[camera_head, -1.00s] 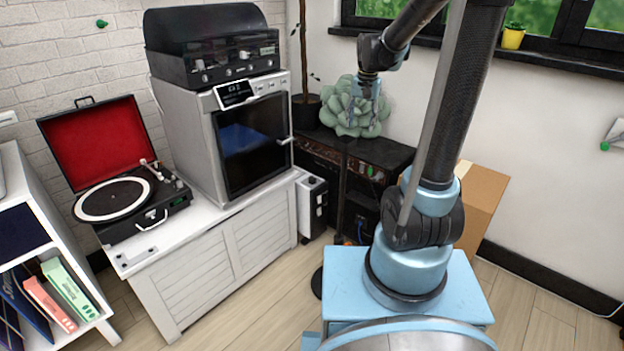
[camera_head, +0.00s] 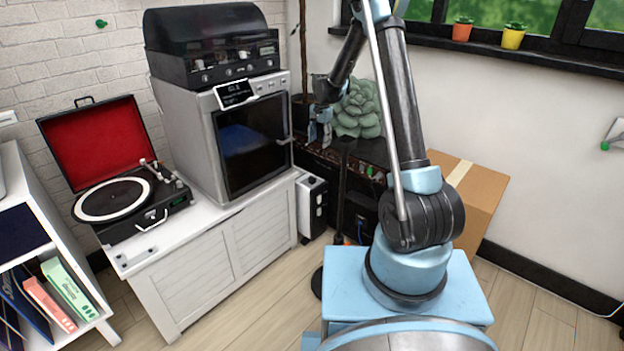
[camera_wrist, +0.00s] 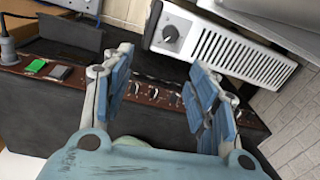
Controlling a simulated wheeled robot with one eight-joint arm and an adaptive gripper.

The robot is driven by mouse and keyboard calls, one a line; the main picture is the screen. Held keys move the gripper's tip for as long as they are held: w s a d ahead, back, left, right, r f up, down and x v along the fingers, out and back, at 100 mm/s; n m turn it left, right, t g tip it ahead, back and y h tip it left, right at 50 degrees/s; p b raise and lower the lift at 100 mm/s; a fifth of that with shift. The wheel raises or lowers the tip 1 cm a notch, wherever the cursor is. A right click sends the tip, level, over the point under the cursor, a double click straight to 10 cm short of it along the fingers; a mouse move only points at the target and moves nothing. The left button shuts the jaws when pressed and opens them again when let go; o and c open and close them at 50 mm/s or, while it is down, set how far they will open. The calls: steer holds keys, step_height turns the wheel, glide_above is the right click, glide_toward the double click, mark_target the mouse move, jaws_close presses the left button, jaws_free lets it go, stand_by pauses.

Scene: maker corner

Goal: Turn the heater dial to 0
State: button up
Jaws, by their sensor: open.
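The heater (camera_wrist: 232,52) is a white box with a slotted grille in the upper right of the wrist view. Its round black dial (camera_wrist: 170,33) sits on the white panel left of the grille; its marks are too small to read. My gripper (camera_wrist: 160,80) is open and empty. In the wrist view the dial lies beyond the fingertips, between them, and is not touched. In the head view my gripper (camera_head: 320,132) is above the heater.
A black unit with a brown knobbed front (camera_wrist: 62,72) lies below the fingers; a plug and a green switch sit at its left. In the head view, an oven (camera_head: 250,145) stands left of my gripper, a succulent (camera_head: 360,110) behind it, and a cardboard box (camera_head: 475,195) to the right.

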glide_toward(312, 178)
steer(key=f, duration=0.8)
steer(key=shift+w+a+f, duration=0.15)
steer(key=shift+w+f, duration=0.1)
steer(key=shift+f, duration=0.15)
steer(key=shift+c, duration=0.3)
steer(key=shift+a, duration=0.1)
steer(key=c, duration=1)
